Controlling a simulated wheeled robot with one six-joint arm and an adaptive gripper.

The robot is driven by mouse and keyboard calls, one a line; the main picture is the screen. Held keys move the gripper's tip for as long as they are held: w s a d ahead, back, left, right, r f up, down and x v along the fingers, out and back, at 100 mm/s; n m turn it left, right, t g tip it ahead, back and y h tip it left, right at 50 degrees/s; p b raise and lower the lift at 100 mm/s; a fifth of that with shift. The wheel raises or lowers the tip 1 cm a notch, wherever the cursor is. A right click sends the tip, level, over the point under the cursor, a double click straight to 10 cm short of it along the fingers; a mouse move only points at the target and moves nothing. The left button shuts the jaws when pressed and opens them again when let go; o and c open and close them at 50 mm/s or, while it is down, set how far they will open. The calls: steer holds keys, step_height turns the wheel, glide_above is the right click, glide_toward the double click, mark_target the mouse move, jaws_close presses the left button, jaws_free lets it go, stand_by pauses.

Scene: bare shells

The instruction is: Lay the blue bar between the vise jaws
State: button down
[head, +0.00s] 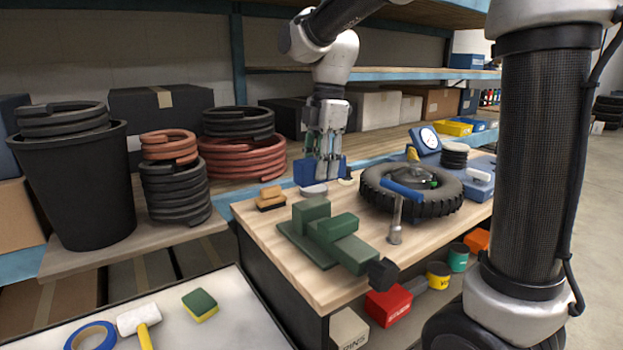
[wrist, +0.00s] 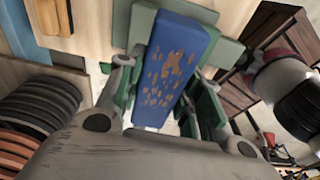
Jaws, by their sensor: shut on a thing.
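The blue bar (head: 307,172) is held in my gripper (head: 324,165), above the back of the wooden workbench. In the wrist view the blue bar (wrist: 178,45) has brown patches on its upper face and lies between the green-padded fingers of my gripper (wrist: 166,85). The green vise (head: 350,251) stands on the bench in front of and below the gripper, with a gap between its two raised jaw blocks. Part of the vise (wrist: 143,20) shows beyond the bar in the wrist view. The bar hides much of the vise there.
A tire (head: 448,205) and a steel post with a blue top (head: 396,225) stand right of the vise. An orange-brown block (head: 270,195) lies to its left. Shelves with boxes (head: 375,108) run behind.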

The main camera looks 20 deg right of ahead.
mark_target(326, 182)
steer(key=shift+s+d, duration=0.35)
steer(key=shift+s, duration=0.35)
steer(key=shift+f, duration=2.9)
steer(key=shift+f, duration=1.05)
steer(key=shift+s+f, duration=0.2)
steer(key=shift+f, duration=0.15)
